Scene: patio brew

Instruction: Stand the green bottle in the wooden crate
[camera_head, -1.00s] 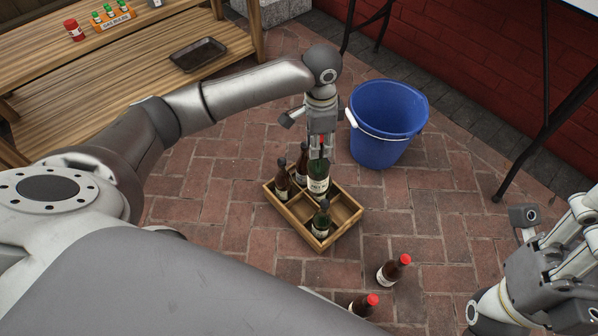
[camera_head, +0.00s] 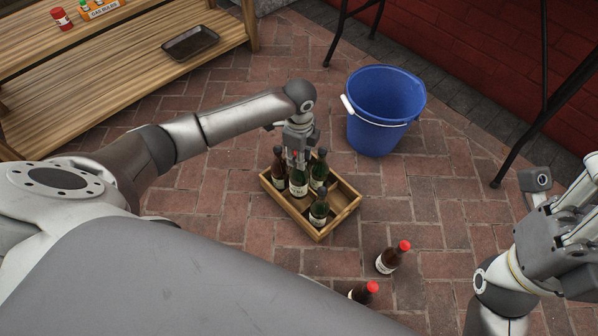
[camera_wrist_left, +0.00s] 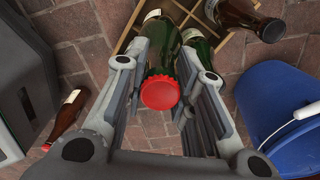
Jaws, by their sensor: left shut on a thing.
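My left gripper (camera_head: 297,162) is shut on the neck of a green bottle (camera_head: 298,184) with a pale label. In the left wrist view its red cap (camera_wrist_left: 160,92) shows between the fingers; much of its body is hidden. The bottle is upright, over or in the wooden crate (camera_head: 328,231); I cannot tell if its base touches the floor of the crate. A brown bottle (camera_head: 279,168), a dark green bottle (camera_head: 320,172) and another green bottle (camera_head: 319,209) stand in the crate around it. My right gripper (camera_head: 562,190) is at the right edge, partly cut off.
A blue bucket (camera_head: 380,120) stands behind and right of the crate. Two brown bottles with red caps, one (camera_head: 390,259) and another (camera_head: 363,293), are on the bricks in front. A wooden shelf (camera_head: 120,85) with a dark tray (camera_head: 190,43) is at the back left.

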